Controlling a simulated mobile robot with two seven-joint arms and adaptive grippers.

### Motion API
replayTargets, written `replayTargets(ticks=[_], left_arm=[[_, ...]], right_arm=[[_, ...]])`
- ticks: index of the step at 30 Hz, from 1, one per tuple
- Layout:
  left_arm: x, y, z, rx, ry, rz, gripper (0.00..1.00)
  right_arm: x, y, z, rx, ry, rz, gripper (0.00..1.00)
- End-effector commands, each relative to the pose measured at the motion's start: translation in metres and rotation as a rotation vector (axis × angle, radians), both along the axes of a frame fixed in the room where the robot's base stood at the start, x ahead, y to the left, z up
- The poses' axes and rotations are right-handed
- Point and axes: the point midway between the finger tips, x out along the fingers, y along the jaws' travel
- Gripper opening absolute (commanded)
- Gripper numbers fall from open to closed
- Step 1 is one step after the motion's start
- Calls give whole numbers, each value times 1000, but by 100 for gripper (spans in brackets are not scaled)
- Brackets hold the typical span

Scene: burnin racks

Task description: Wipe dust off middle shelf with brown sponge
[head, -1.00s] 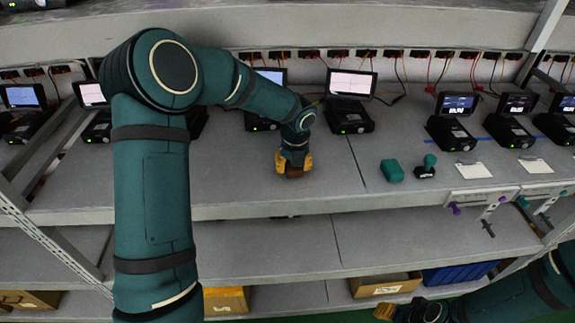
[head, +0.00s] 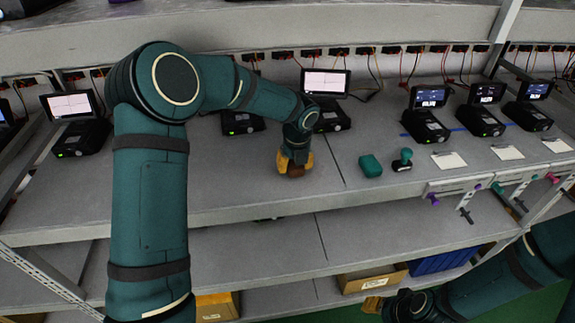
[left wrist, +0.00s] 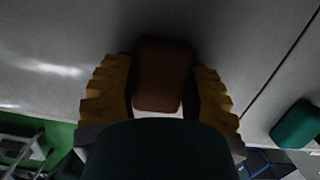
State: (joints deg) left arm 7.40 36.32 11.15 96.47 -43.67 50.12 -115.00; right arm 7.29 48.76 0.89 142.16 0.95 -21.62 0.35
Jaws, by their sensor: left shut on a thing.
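My left gripper (head: 295,163) is shut on the brown sponge (head: 295,171) at the front part of the grey middle shelf (head: 225,185). In the left wrist view the sponge (left wrist: 163,75) sits between the two yellow fingers. It is down at the shelf surface; I cannot tell whether it presses on it. No dust can be made out clearly on the shelf. My right gripper (head: 385,304) is low at the bottom of the head view, below the shelf and away from it; its fingers are too small to judge.
A teal block (head: 370,166) and a teal-handled stamp (head: 403,160) stand right of the sponge. Devices with screens (head: 326,100) line the back, with cables behind. White cards (head: 449,160) lie at the right. The shelf left of my gripper is clear. Boxes (head: 372,279) stand below.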

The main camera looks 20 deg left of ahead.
Motion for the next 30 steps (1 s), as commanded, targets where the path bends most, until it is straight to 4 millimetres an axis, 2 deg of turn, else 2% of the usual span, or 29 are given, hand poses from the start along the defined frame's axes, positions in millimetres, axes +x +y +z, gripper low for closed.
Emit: replayTargets(ticks=[4, 11, 24, 30], left_arm=[[5, -8, 1, 1, -1, 0, 19], [5, -8, -2, 0, -1, 1, 19], [-12, 20, -6, 3, 5, 4, 20], [-16, 26, -8, 4, 8, 5, 20]], right_arm=[[0, 0, 0, 0, 0, 0, 47], [0, 0, 0, 0, 0, 0, 47], [0, 0, 0, 0, 0, 0, 47], [0, 0, 0, 0, 0, 0, 47]])
